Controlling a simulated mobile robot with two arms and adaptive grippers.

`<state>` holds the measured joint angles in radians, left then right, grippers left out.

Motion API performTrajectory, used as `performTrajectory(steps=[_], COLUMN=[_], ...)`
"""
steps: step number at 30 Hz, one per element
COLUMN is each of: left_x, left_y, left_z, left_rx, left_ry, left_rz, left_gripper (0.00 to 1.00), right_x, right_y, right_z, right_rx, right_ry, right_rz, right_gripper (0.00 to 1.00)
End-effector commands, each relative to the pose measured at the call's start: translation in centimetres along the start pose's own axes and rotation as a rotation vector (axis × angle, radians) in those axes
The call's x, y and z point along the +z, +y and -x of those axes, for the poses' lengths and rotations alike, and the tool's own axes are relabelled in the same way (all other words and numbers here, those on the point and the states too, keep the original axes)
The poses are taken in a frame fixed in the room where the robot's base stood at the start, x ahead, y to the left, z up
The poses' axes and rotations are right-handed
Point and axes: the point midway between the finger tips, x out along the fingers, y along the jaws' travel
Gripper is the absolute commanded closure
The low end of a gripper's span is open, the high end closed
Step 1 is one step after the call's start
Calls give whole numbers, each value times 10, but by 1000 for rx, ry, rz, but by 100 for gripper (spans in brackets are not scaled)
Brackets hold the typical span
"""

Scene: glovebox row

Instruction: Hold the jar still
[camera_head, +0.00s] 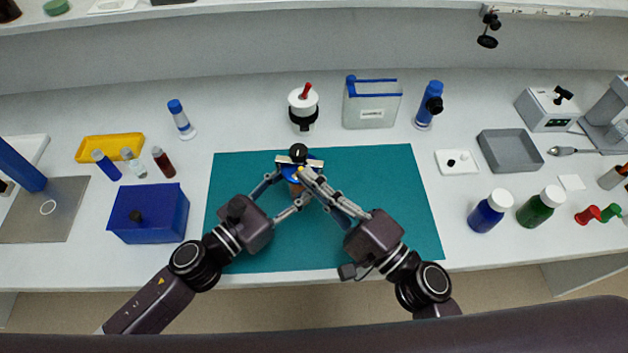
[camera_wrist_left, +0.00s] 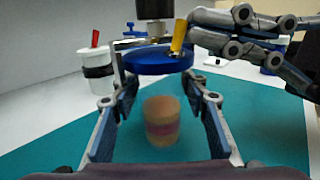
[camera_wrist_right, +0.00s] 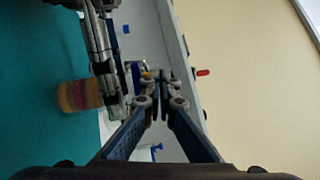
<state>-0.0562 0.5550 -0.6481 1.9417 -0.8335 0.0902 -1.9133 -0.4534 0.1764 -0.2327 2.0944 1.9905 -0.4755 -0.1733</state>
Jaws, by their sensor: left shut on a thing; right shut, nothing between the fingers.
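The jar (camera_head: 294,187) stands on the teal mat, mostly hidden by my grippers in the head view. In the left wrist view, its amber body with a purplish band (camera_wrist_left: 162,122) looks blurred, below a wide blue disc-like lid (camera_wrist_left: 150,62). A yellow peg (camera_wrist_left: 178,36) stands at the lid's edge. A dark knob rises above. My left gripper (camera_wrist_left: 157,80) has its fingers on both sides of the jar, tips just below the lid. My right gripper (camera_wrist_right: 158,78) is shut and empty, its tips close beside the yellow peg; contact is unclear.
The teal mat (camera_head: 400,220) has free room on both sides. A blue box (camera_head: 160,218) stands left of it. A white cup with a black band (camera_head: 303,108) and a clear tank (camera_head: 371,108) stand behind. Two bottles, blue (camera_head: 485,214) and green (camera_head: 535,210), stand right.

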Motion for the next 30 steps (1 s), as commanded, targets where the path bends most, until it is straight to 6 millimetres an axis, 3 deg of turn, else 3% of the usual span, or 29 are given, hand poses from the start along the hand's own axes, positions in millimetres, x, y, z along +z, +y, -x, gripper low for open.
performTrajectory(steps=[30], left_x=[0], left_y=[0], left_z=[0], left_rx=[0], left_ry=[0], left_rz=[0], left_gripper=[95], right_x=[9], right_y=[-10], right_z=[-13], right_rx=[0], right_ry=[1], right_rz=[1], right_gripper=[100])
